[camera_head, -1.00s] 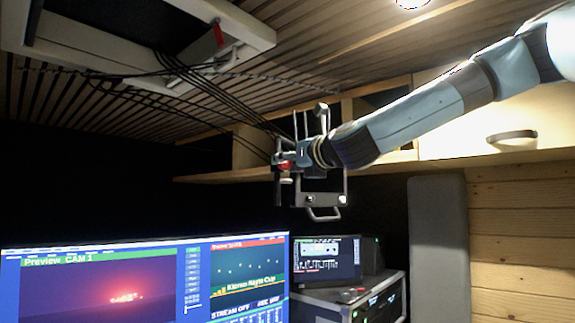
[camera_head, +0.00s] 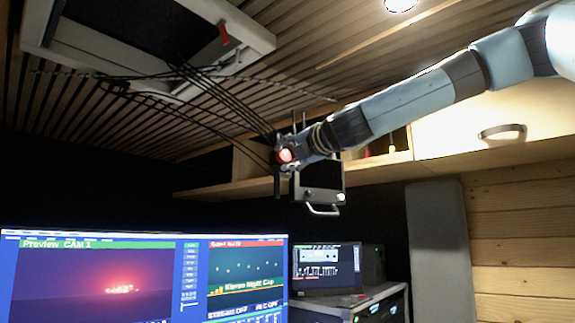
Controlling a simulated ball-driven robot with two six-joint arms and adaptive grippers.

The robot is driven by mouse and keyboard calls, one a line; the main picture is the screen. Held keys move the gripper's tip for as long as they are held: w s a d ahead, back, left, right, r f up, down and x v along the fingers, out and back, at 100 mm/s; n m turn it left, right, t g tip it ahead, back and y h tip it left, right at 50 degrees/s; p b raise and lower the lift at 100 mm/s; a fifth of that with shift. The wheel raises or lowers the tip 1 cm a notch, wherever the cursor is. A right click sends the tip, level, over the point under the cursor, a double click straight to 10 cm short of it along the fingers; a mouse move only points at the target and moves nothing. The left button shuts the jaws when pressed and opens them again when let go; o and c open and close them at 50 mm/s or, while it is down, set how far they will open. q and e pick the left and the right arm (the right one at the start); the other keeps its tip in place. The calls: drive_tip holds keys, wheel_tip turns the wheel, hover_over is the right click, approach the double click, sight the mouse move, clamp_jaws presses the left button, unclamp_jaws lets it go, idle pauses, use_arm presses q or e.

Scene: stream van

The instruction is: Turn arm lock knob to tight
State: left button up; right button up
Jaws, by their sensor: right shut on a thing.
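My right gripper (camera_head: 288,150) comes in from the right on its long arm, at the middle of the view. A small dark monitor or box with a light handle (camera_head: 322,209) hangs just below and right of the gripper. The gripper and forearm hide part of its mount. My left gripper is not in view.
A shelf and cabinet with a handle (camera_head: 502,132) lie behind my right arm. A ceiling hatch with a red lever (camera_head: 223,34) is at upper left, with black cables running down towards the gripper. Large screens (camera_head: 95,285) and a rack with a small display (camera_head: 327,268) stand below.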

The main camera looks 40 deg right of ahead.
drive_tip(key=m+b, duration=0.2)
drive_tip(key=m, duration=0.2)
drive_tip(key=shift+f+b, duration=0.2)
drive_tip(key=shift+b, duration=0.1)
drive_tip(key=shift+m+b, duration=0.75)
drive_tip(key=shift+m, duration=0.95)
drive_tip(key=o, duration=1.2)
drive_tip(key=shift+d, duration=0.1)
drive_tip(key=shift+c, duration=0.2)
